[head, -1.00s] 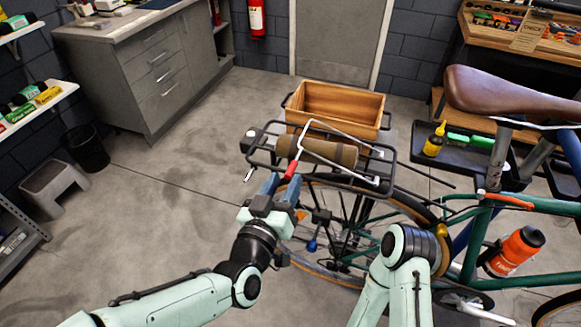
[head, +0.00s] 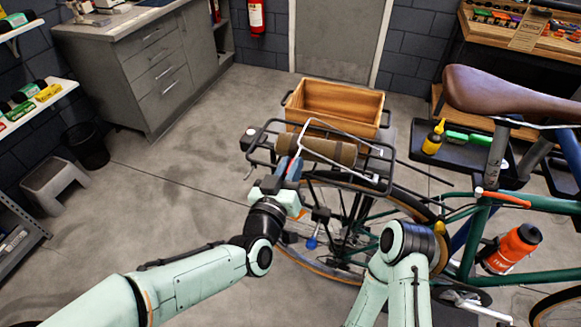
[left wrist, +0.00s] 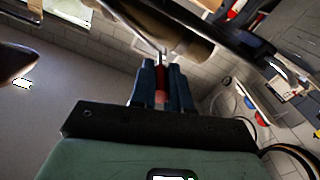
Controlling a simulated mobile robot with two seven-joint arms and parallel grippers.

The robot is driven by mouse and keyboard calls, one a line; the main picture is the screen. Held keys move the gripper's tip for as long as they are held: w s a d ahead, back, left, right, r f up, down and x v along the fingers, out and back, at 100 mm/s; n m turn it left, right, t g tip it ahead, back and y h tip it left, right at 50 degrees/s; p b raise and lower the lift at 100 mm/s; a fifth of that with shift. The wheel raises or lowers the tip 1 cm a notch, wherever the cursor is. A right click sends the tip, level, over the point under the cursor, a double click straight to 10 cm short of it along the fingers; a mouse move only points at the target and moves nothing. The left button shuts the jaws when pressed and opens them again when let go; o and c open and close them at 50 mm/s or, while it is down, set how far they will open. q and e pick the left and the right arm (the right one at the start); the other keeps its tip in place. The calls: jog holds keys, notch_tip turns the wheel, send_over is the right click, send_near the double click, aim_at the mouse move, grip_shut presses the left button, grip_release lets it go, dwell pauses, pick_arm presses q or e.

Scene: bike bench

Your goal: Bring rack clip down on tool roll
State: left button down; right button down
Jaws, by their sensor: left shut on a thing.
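The rack clip (head: 345,132) is a pale bent wire frame on the black rear rack (head: 262,146) of the bike. It spans over the brown tool roll (head: 342,153), which lies across the rack; I cannot tell whether wire and roll touch. My left gripper (head: 289,167) is at the roll's near left end, shut on the clip's red grip. The left wrist view shows the red grip (left wrist: 161,82) between the blue fingers (left wrist: 161,90). The fingers mostly hide the grip in the head view. My right arm shows at lower right, but its gripper is out of view.
A wooden crate (head: 300,92) stands just behind the rack. The bike's saddle (head: 500,92) and a dark tray with a yellow bottle (head: 433,139) are to the right.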

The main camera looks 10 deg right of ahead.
pick_arm(q)
jog(key=shift+m, duration=0.7)
jog(key=r, duration=0.1)
jog(key=d+r, duration=0.1)
jog(key=s+r+p, duration=0.1)
jog(key=r, duration=0.1)
jog(key=shift+d, duration=0.3)
jog(key=c, duration=1.1)
grip_release()
jog(key=b+v, duration=0.1)
jog(key=v, duration=1.2)
jog(key=shift+a+b, duration=0.2)
jog(key=shift+b, duration=0.15)
jog(key=shift+s, duration=0.15)
